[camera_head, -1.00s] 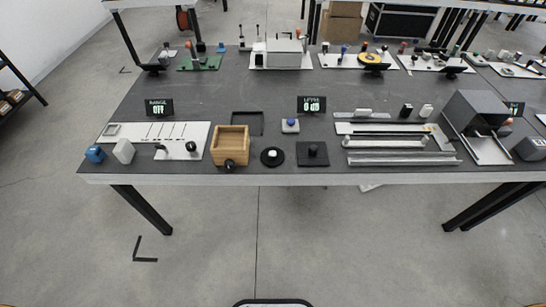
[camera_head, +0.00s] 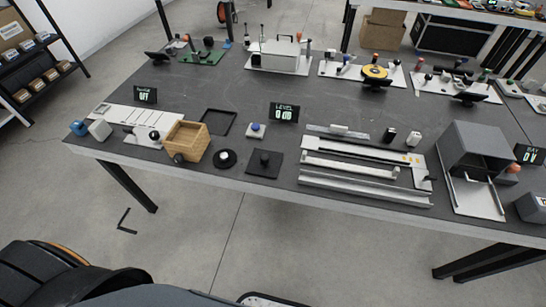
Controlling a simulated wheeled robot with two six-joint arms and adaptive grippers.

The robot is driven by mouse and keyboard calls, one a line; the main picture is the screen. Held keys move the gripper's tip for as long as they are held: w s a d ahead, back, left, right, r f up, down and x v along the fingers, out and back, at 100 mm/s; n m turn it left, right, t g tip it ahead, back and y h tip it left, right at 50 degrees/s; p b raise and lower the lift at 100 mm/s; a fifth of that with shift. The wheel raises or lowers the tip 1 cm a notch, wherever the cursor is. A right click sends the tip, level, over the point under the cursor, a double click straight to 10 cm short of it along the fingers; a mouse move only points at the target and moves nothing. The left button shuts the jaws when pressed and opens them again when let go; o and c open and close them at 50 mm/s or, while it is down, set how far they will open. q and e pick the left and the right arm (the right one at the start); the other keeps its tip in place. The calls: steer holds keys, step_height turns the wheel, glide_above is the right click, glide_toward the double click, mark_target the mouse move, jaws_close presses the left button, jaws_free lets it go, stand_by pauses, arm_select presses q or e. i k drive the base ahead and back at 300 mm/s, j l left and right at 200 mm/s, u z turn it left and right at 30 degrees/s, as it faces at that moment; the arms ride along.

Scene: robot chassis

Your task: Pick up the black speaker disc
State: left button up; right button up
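A round black disc with a pale raised centre (camera_head: 225,158) lies flat near the front edge of the dark table (camera_head: 215,89). It looks like the speaker disc. It sits between the wooden box (camera_head: 187,140) on its left and a black square plate with a knob (camera_head: 264,163) on its right, apart from both. Nothing covers it. Neither of my grippers shows in the view. A large dark rounded part with an orange edge fills the lower left corner and looks like part of my arm, with no fingers visible.
A blue button block (camera_head: 256,131) and an empty black square frame (camera_head: 218,122) lie behind the disc. Metal rails (camera_head: 365,183) and a grey housing (camera_head: 472,150) stand to the right. A white panel (camera_head: 130,121) is at left. The table's middle is fairly clear.

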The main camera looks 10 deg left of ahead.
mark_target(224, 159)
steer(key=l+u, duration=0.15)
steer(key=u, duration=0.25)
steer(key=l+u, duration=0.2)
steer(key=u, duration=0.2)
steer(key=l+u, duration=0.15)
steer(key=u, duration=0.25)
